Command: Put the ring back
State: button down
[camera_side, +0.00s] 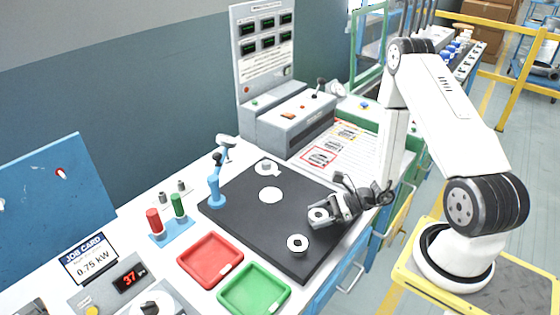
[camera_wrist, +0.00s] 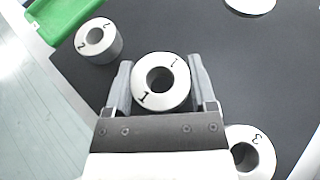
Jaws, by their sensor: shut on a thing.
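My gripper (camera_side: 320,216) is low over the right part of the black mat (camera_side: 238,199). In the wrist view its two fingers (camera_wrist: 161,88) are closed on either side of a pale ring marked 1 (camera_wrist: 160,59). The ring is level, its hole facing up; I cannot tell whether it touches the mat. A ring marked 2 (camera_wrist: 106,52) stands on the mat at upper left, near the green tray. A ring marked 3 (camera_wrist: 264,151) is at lower right, partly hidden by my gripper. A flat white disc (camera_side: 270,195) lies near the mat's middle.
A pale round piece with a raised centre (camera_side: 265,169) is at the mat's far corner. A red tray (camera_side: 210,260) and a green tray (camera_side: 254,291) lie beside the mat. A blue stand (camera_side: 215,190) rises at its left edge. A grey control box (camera_side: 290,127) stands behind.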

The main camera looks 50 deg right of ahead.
jog(key=shift+f, duration=0.6)
grip_release()
jog(key=shift+r, duration=0.15)
jog(key=shift+r, duration=0.4)
jog(key=shift+s+d+r, duration=0.15)
jog(key=shift+d, duration=0.05)
jog(key=shift+v, duration=3.45)
